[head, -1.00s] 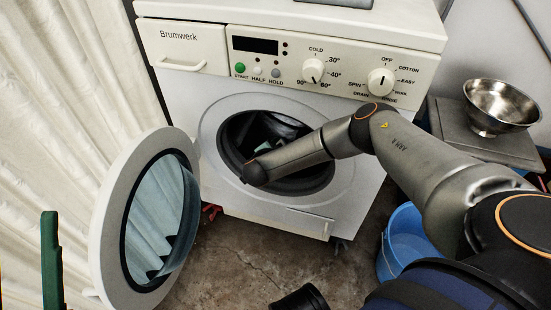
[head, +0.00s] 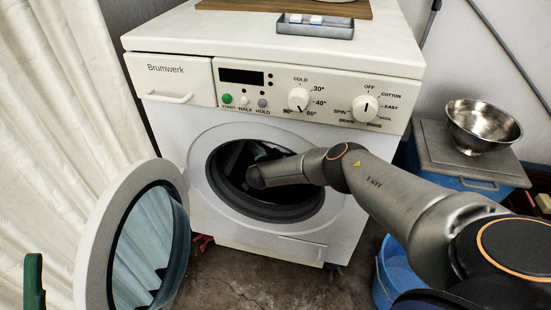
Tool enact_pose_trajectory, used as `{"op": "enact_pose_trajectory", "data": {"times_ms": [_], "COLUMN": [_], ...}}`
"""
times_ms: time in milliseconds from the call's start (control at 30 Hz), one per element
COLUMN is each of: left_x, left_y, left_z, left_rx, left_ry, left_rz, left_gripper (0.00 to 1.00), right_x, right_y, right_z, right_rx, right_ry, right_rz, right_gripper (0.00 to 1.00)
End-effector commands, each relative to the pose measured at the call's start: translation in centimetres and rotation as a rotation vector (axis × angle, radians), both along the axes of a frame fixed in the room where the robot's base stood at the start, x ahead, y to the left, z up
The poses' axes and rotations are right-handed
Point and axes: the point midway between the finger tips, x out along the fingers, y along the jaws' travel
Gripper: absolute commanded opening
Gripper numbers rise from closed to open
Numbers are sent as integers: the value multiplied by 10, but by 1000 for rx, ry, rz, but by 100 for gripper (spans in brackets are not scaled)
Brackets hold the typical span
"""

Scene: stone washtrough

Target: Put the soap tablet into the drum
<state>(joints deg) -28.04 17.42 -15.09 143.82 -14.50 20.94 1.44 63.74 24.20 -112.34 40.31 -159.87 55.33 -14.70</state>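The washing machine (head: 215,215) stands with its round door (head: 88,262) swung open to the left. The drum (head: 290,205) is dark inside. My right arm reaches from the right into the drum opening. Its gripper is hidden beyond the wrist, so I cannot see its fingers or whether it holds anything. A grey tray (head: 340,32) on top of the machine holds two small white and blue tablets (head: 315,20), which look like soap tablets. My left gripper is not in view.
A wooden board (head: 240,5) lies behind the tray. A steel bowl (head: 483,125) rests on a grey lid (head: 430,150) over a blue container at right. A blue bucket (head: 388,278) stands on the floor below. A pale curtain (head: 50,110) hangs at left, with a green object (head: 33,280) before it.

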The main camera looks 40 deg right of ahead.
Motion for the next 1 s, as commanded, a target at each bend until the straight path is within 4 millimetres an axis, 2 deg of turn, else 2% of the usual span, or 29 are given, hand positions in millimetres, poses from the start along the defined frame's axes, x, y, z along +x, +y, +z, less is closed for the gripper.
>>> {"op": "enact_pose_trajectory", "data": {"times_ms": [133,167,467,767,1000], "left_x": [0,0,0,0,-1], "left_y": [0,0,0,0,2], "left_z": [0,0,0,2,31], "left_rx": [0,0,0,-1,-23], "left_ry": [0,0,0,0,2], "left_rz": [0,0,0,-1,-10], "left_gripper": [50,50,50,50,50], "right_x": [0,0,0,-1,-16], "right_y": [0,0,0,1,18], "right_z": [0,0,0,2,19], "right_rx": [0,0,-1,0,1], "right_ry": [0,0,0,0,2], "right_rz": [0,0,-1,0,2], "right_gripper": [0,38,71,71,71]}}
